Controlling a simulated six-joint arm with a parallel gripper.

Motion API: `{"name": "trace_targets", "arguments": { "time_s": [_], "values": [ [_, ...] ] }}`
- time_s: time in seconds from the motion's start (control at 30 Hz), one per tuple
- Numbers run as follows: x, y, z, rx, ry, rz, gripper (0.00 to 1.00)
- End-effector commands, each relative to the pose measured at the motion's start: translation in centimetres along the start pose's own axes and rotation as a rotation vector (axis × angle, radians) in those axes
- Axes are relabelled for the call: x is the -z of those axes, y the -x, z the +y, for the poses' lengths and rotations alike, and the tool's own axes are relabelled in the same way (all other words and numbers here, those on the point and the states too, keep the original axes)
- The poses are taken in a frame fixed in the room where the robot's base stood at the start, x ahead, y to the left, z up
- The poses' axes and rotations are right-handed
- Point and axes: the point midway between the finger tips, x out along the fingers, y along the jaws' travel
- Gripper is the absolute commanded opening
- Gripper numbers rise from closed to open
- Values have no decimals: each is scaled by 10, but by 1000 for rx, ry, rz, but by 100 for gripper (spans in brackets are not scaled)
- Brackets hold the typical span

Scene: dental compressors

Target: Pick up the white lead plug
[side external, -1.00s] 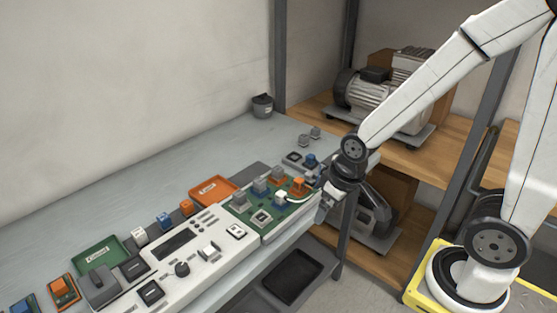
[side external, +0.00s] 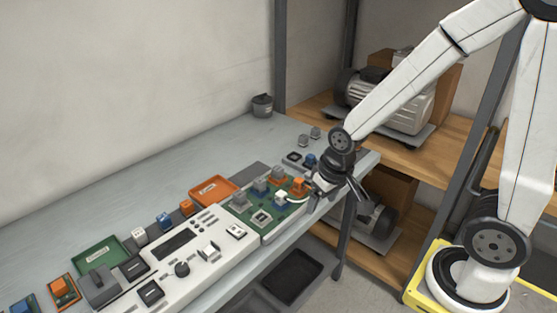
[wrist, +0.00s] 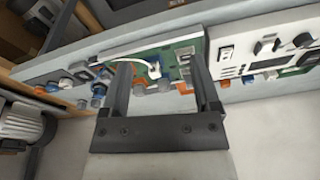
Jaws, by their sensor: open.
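The white lead plug (side external: 281,198) is a small white block on the green circuit board (side external: 270,231), with a white lead curving off to the right. In the wrist view the white lead (wrist: 142,62) bends down to the plug (wrist: 155,70) between my fingers, apart from both as far as I can tell. My gripper (side external: 317,187) is open at the right end of the board. In the wrist view my gripper (wrist: 160,60) shows both fingers spread and nothing held.
Grey and orange connector blocks, including an orange one (side external: 299,185), stand close around the plug. A white control panel (side external: 190,252) adjoins the board on the left. An orange tray (side external: 213,190) lies behind. The grey table (side external: 160,180) is clear towards the wall.

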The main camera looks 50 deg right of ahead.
Motion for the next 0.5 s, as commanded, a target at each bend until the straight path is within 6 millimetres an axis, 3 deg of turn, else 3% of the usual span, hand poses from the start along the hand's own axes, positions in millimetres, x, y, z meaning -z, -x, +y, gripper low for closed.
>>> {"name": "trace_targets", "arguments": {
  "time_s": [0.5],
  "values": [
    [100, -35, 8, -64, -757, -98, 79]
  ]
}}
